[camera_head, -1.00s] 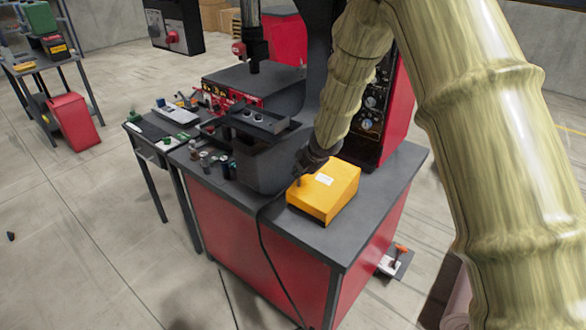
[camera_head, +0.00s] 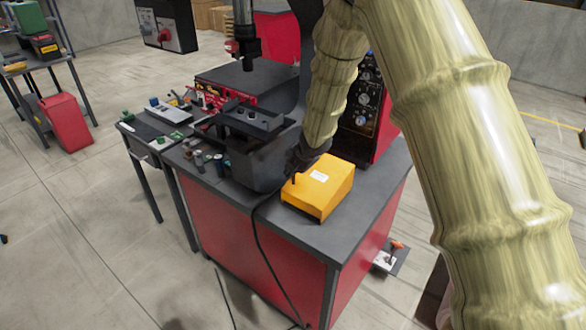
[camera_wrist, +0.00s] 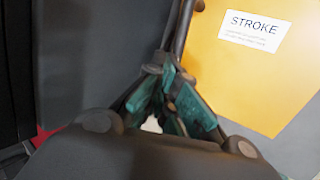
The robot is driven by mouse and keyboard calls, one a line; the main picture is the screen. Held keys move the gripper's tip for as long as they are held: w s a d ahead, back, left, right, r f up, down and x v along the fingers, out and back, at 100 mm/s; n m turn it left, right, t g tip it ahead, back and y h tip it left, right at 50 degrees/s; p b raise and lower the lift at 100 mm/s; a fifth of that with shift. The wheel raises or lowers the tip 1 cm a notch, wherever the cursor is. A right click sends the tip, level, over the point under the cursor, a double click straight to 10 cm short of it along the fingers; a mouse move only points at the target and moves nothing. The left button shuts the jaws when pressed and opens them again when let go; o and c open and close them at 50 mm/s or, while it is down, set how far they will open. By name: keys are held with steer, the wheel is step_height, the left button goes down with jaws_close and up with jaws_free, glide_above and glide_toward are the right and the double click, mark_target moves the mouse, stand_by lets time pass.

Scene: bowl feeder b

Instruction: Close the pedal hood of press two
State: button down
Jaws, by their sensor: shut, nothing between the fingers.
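The yellow pedal hood (camera_head: 325,195) sits on the dark top of a red press bench, with a white label on its upper face. In the wrist view the yellow hood (camera_wrist: 250,75) fills the upper right, and its label reads STROKE. My gripper (camera_head: 300,172) is at the hood's back left edge, pointing down. In the wrist view my gripper (camera_wrist: 168,85) has its teal-padded fingers together with nothing between them, beside the hood's left edge. A thin dark bar runs up from the fingertips along that edge. I cannot tell whether the fingers touch the hood.
The dark press body (camera_head: 262,165) stands close left of my gripper. A black cable (camera_head: 262,245) hangs down the bench front. Small parts (camera_head: 208,162) lie at the bench's left. The bench top's front corner is clear.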

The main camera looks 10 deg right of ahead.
steer(key=s+r+p, duration=0.3)
steer(key=s+r, duration=0.1)
steer(key=r, duration=0.9)
steer(key=s+a+f+m+g+y, duration=0.1)
steer(key=s+f+m+g, duration=0.1)
steer(key=s+f+m, duration=0.8)
steer(key=s+a+f+m+g, duration=0.1)
steer(key=s+f+m+g, duration=0.15)
steer(key=s+f, duration=1.35)
steer(key=s+d+f+m+h, duration=0.1)
steer(key=s+f+m, duration=0.3)
steer(key=s, duration=0.4)
steer(key=s+d+f+m+g+h+b, duration=0.1)
steer(key=s+d+f+m, duration=0.3)
steer(key=s, duration=0.5)
steer(key=s+d+f+m+g+h+b, duration=0.1)
steer(key=s+d+f+m, duration=0.1)
steer(key=s+f+m, duration=0.3)
steer(key=s+f, duration=0.1)
steer(key=s, duration=0.3)
steer(key=shift+d+f, duration=0.15)
steer(key=shift+d, duration=0.25)
steer(key=shift+w, duration=0.1)
